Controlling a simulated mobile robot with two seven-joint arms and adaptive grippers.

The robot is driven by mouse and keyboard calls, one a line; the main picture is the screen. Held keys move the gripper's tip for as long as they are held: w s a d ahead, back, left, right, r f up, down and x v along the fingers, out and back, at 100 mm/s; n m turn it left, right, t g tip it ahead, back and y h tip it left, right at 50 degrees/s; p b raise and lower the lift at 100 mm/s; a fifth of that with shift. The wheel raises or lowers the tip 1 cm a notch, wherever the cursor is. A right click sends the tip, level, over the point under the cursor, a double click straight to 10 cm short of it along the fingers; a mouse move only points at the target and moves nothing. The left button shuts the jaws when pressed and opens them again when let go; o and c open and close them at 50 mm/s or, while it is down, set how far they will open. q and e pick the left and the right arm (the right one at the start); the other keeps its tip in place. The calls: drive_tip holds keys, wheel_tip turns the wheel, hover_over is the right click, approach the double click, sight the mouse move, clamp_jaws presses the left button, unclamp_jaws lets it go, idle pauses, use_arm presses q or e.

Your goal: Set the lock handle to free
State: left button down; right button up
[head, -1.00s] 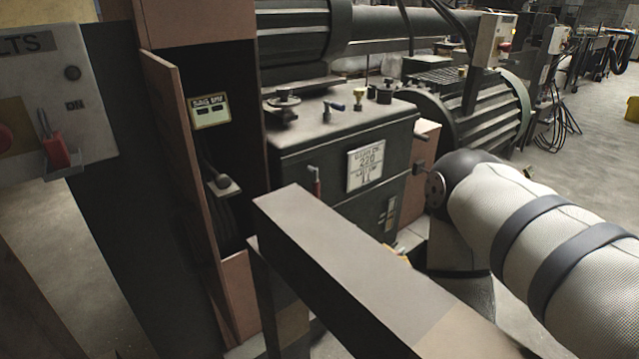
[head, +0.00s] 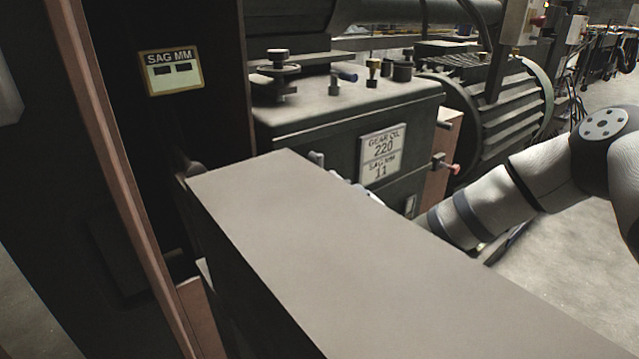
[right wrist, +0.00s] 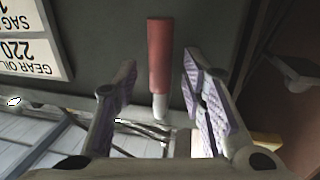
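The lock handle is a red grip (right wrist: 159,55) on a short pale metal shaft, in the right wrist view. It stands out against the dark gearbox face. My right gripper (right wrist: 157,75) is open, with purple-padded fingers on either side of the handle. A gap shows between the handle and each finger, so I see no grasp. In the head view the red grip and the right gripper are hidden behind a grey beam (head: 330,240). My left gripper is in no view.
The gearbox (head: 330,120) bears a white GEAR OIL label (head: 382,155), upside down in the right wrist view (right wrist: 32,40). The grey beam crosses in front of it. An open cabinet door edge (head: 120,170) is at left. A ribbed motor (head: 495,110) stands behind. Floor is clear at right.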

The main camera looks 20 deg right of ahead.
drive_tip(key=shift+w+a, duration=0.15)
drive_tip(key=shift+w, duration=0.9)
clamp_jaws()
